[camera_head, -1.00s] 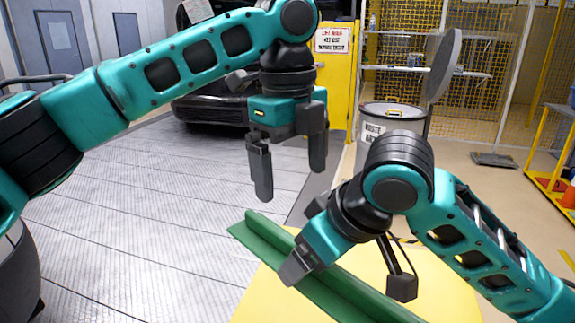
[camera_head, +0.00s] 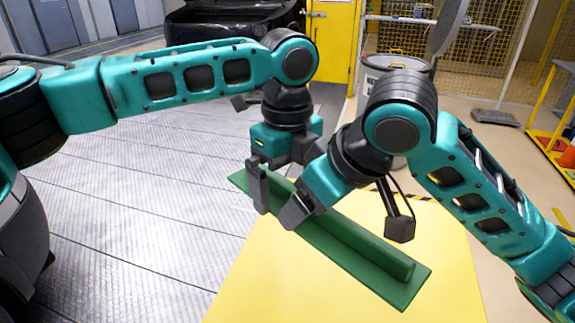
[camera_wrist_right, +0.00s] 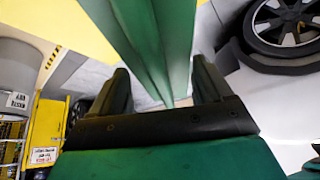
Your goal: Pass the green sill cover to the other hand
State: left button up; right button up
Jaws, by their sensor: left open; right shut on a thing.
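The green sill cover (camera_head: 350,249) is a long strip with a raised rib, held slanting from upper left to lower right in the head view. My right gripper (camera_head: 298,212) is shut on its rib, left of the strip's middle. The sill cover (camera_wrist_right: 155,40) also runs between the right gripper's fingers (camera_wrist_right: 163,90) in the right wrist view. My left gripper (camera_head: 280,195) is open at the cover's upper-left end. One left finger stands in front of the cover; the other is largely hidden behind the right gripper. I cannot tell whether the left fingers touch the cover.
A yellow surface (camera_head: 250,290) lies below the cover. A dark car (camera_head: 230,22) stands at the back. The grey slatted floor at left is open.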

pick_arm(q)
jog(key=shift+d, duration=0.1)
jog(key=c, duration=1)
pick_arm(e)
jog(key=shift+s+a, duration=0.15)
pick_arm(q)
jog(key=shift+c, duration=0.4)
pick_arm(e)
jog(key=o, duration=1.1)
jog(key=shift+d+r, duration=0.25)
jog(key=shift+r, duration=0.25)
jog(key=v, duration=1.1)
